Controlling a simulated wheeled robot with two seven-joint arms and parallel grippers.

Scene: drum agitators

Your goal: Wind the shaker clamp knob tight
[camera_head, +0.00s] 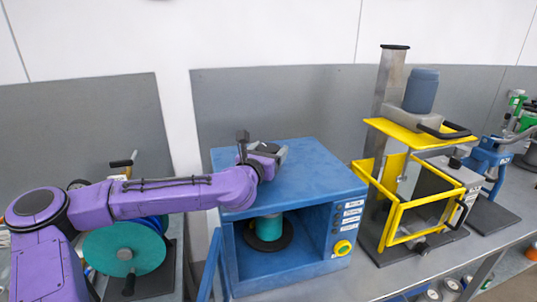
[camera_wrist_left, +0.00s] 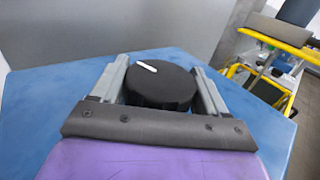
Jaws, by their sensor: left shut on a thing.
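The shaker is a blue box-shaped machine (camera_head: 300,172) on the bench, with its front open. The clamp knob (camera_wrist_left: 160,84) is a round black knob with a white mark on its top, above the shaker's blue top in the left wrist view. My left gripper (camera_head: 272,153) is over the shaker's top, and in the left wrist view its fingers (camera_wrist_left: 160,80) stand on either side of the knob, shut on it. The knob is mostly hidden by the gripper in the head view. A teal can (camera_head: 269,228) stands on a dark round plate inside the shaker. My right gripper is not in view.
A yellow-framed mixer (camera_head: 420,126) with a grey column stands right of the shaker. A teal disc machine (camera_head: 124,249) is at left below my arm. A blue machine (camera_head: 487,158) stands further right. Grey panels stand behind the bench.

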